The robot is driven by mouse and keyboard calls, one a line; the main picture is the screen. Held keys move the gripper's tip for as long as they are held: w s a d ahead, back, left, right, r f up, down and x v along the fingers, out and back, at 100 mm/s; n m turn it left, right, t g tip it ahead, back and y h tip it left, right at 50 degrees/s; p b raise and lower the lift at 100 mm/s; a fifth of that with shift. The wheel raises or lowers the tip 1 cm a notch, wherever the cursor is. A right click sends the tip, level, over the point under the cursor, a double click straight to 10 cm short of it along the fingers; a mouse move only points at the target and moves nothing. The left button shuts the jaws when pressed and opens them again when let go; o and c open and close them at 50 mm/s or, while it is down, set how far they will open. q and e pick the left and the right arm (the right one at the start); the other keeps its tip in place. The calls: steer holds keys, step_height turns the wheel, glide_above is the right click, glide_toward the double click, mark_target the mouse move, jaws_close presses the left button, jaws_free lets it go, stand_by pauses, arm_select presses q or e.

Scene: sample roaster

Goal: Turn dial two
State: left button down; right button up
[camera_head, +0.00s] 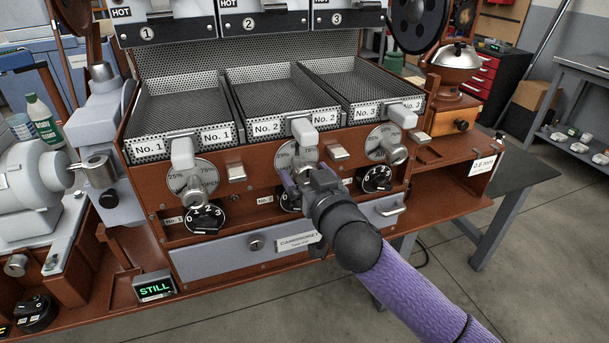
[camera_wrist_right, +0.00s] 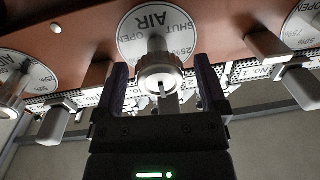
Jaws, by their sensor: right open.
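In the head view, the middle station has a round white percent dial (camera_head: 285,155) with a silver knob, below the No. 2 tray. A black numbered dial (camera_head: 288,203) sits lower and is mostly hidden by my right gripper (camera_head: 306,180). In the right wrist view, my right gripper (camera_wrist_right: 163,78) is open, with one finger on each side of the silver knob (camera_wrist_right: 160,72). The plate marked AIR (camera_wrist_right: 137,30) appears upside down behind this knob. I cannot tell whether the fingers touch the knob. My left gripper is out of view.
Similar black dials stand at left (camera_head: 206,219) and right (camera_head: 375,179). White levers (camera_head: 182,154) and small metal switches (camera_head: 236,172) stick out nearby. The floor at lower right is clear.

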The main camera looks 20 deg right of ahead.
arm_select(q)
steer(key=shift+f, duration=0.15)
arm_select(e)
steer(key=shift+w, duration=0.5)
